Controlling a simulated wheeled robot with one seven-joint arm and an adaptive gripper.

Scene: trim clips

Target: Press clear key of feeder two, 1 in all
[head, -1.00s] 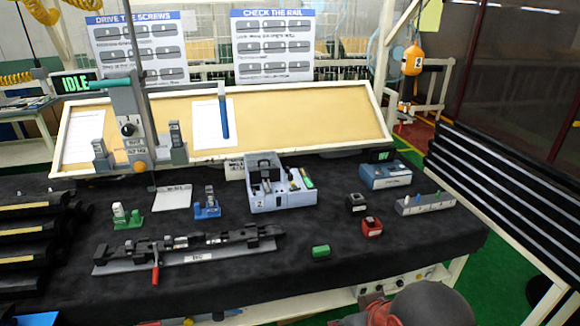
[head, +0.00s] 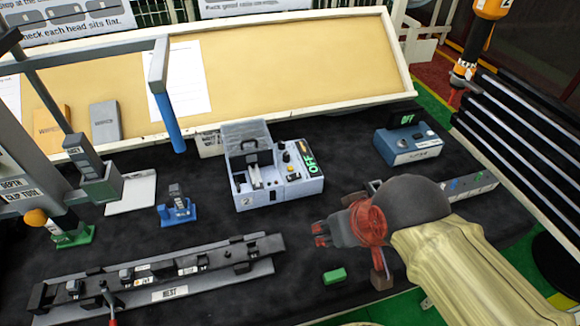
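Feeder two (head: 254,200) is a pale grey-blue box with a "2" on its front, standing mid-table with its clear lid raised. Its right half is a control panel (head: 301,184) with small black and yellow controls and a green display (head: 307,156) reading OFF. The labels are too small to tell which one is the clear key. My gripper (head: 321,235), with red fingertips, is in front and to the right of the feeder, apart from it. It points left; its finger gap is not clear, and no held object shows.
A long fixture labelled NEST (head: 170,294) lies front left. A blue clip stand (head: 177,212) is left of the feeder, a blue box (head: 408,146) at the right back. A green block (head: 334,276) lies below my gripper. A blue bar (head: 170,125) hangs behind.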

